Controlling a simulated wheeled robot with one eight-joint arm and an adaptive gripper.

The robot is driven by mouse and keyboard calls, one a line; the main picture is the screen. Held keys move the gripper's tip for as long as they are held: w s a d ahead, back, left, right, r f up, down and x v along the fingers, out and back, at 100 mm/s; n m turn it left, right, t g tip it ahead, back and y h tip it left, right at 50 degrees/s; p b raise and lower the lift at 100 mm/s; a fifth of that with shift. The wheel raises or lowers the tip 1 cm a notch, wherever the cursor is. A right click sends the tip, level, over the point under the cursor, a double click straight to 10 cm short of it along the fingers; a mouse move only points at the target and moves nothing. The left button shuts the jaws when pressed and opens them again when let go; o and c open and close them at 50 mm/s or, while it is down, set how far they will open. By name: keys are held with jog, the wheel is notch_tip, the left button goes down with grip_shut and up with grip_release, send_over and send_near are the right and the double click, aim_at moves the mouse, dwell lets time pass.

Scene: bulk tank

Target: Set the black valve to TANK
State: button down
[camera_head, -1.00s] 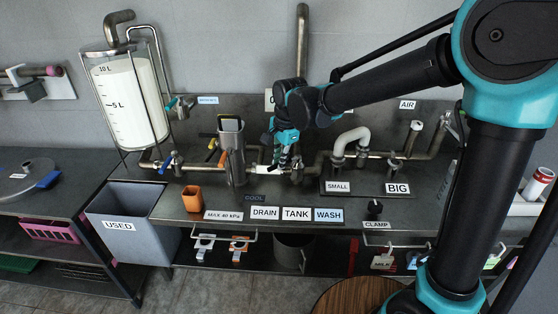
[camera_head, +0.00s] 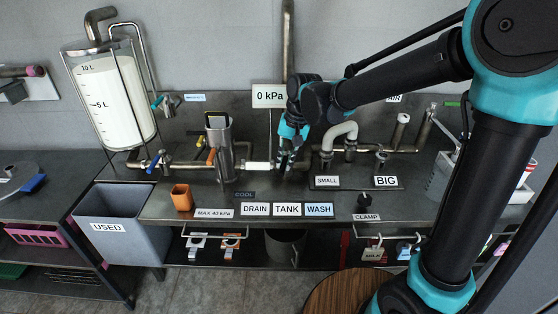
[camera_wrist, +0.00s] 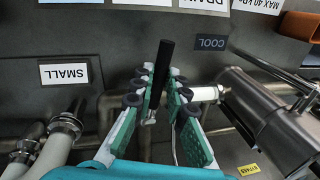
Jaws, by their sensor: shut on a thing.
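The black valve's lever (camera_wrist: 163,66) stands between the green-padded fingers of my gripper (camera_wrist: 160,88) in the wrist view. The gripper is shut on it. The lever's free end points to the top of that view, towards the counter's front labels. The TANK label (camera_head: 287,209) lies between DRAIN (camera_head: 255,209) and WASH (camera_head: 319,209) on the counter's front edge. In the head view my gripper (camera_head: 285,155) is at the pipe behind these labels and mostly hides the lever. The valve body is partly hidden by the fingers.
A steel cylinder (camera_head: 221,155) stands just left of my gripper. A pale curved hose (camera_head: 340,133) and the SMALL label (camera_head: 327,181) are to the right. A 0 kPa display (camera_head: 268,95) is behind. The counter strip before the labels is clear.

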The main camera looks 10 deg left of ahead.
jog(key=shift+w+d+n, duration=0.15)
jog(key=shift+d+n, duration=0.45)
jog(key=shift+n, duration=0.2)
jog(key=c, duration=1.5)
grip_release()
notch_tip(320, 180, up, 12)
jog(key=d, duration=0.2)
jog(key=shift+w+d, duration=0.15)
jog(key=shift+w, duration=0.15)
jog(key=shift+f, duration=0.1)
